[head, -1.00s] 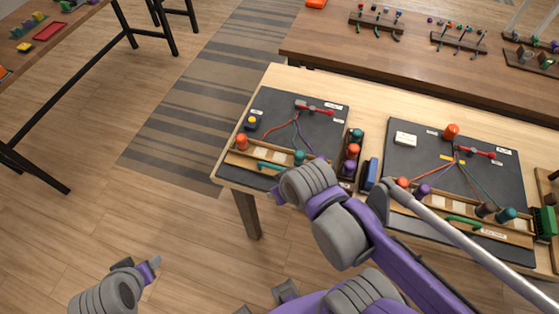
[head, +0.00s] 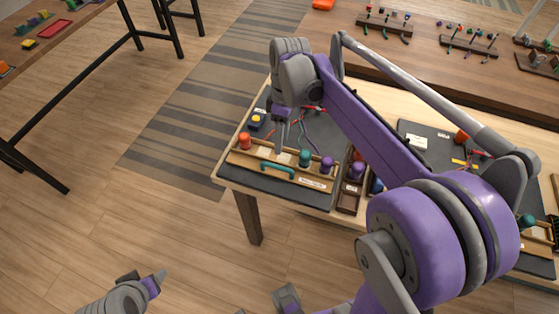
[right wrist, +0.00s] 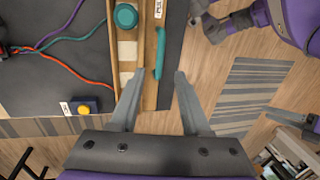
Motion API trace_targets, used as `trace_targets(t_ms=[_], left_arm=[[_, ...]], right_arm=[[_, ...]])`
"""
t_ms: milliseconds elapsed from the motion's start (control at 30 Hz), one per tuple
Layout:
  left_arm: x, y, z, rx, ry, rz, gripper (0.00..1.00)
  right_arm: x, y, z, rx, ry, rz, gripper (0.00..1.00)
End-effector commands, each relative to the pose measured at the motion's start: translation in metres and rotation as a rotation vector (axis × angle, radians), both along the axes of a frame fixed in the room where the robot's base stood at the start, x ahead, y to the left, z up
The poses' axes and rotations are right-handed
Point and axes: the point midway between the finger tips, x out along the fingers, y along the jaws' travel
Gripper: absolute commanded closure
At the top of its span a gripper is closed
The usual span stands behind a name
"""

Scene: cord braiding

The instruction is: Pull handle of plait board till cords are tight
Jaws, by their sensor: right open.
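The left plait board (head: 262,186) is a dark board with a wooden bar along its front. A teal handle (head: 277,168) is on the bar's front side; it also shows in the right wrist view (right wrist: 160,52). Orange (head: 245,141), teal (head: 305,157) and purple (head: 326,165) spools stand on the bar. Purple, teal and orange cords (right wrist: 66,40) cross the board with bends in them. My right gripper (head: 281,148) points down above the bar. In the right wrist view its open fingers (right wrist: 159,72) straddle the handle's line; contact is unclear. My left gripper (head: 158,277) is low at left, away from the board.
A blue block with a yellow button (head: 257,120) sits on the board's left side. A spool rack (head: 349,195) stands right of it. A second plait board (head: 425,130) is partly hidden by my right arm. Open floor (head: 170,235) lies before the table.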

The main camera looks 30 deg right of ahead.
Motion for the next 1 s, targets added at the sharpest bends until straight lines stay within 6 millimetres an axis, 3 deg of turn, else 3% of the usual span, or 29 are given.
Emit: trace_targets(t_ms=[200, 400, 833, 1000], left_arm=[[-0.001, 0.000, -0.005, 0.000, 0.002, 0.000, 0.38], [-0.002, 0.000, -0.007, 0.000, 0.003, 0.000, 0.38], [-0.002, 0.000, -0.008, 0.000, 0.003, 0.000, 0.38], [-0.002, 0.000, -0.008, 0.000, 0.003, 0.000, 0.38]], right_arm=[[-0.006, 0.007, -0.044, -0.001, -0.001, 0.000, 0.53], [-0.009, 0.011, -0.071, -0.001, -0.001, -0.001, 0.53], [-0.011, 0.012, -0.080, 0.000, -0.001, -0.002, 0.53], [-0.011, 0.012, -0.080, 0.000, -0.001, -0.002, 0.84]])
